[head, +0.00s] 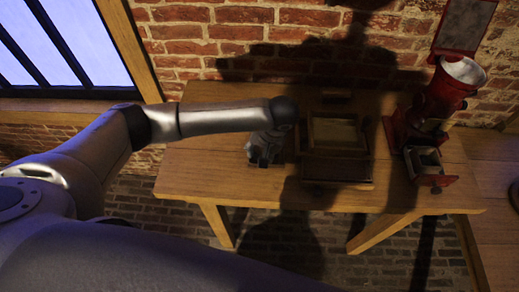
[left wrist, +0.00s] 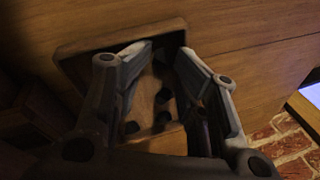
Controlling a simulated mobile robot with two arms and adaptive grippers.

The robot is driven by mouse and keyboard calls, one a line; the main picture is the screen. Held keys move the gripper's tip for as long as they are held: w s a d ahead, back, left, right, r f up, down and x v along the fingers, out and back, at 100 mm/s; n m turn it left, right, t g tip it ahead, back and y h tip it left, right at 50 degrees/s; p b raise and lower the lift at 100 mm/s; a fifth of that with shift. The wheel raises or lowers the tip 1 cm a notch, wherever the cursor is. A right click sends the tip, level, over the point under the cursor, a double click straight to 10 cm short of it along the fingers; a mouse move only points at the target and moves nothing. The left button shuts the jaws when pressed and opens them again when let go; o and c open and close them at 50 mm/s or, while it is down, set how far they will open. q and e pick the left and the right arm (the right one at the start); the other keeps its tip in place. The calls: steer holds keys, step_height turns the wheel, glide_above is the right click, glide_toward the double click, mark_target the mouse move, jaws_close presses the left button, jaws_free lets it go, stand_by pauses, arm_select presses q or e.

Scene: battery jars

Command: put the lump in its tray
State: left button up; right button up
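Which lump the task means, I cannot tell. My right gripper is not in view.
The wooden table (head: 205,165) stands against a brick wall. A dark wooden box (head: 337,170) with an open top is right of the gripper. A red machine (head: 425,112) with a metal hopper stands farther right. The table's left end is clear.

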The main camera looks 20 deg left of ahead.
arm_select(q)
steer(key=shift+s+p, duration=0.25)
steer(key=shift+p, duration=0.1)
steer(key=r, duration=0.1)
steer(key=r+b, duration=0.1)
steer(key=d+r+b, duration=0.1)
steer(key=shift+w, duration=0.25)
steer(key=b+v, duration=0.3)
steer(key=v, duration=0.6)
steer(key=shift+a, duration=0.15)
stand_by(0.3)
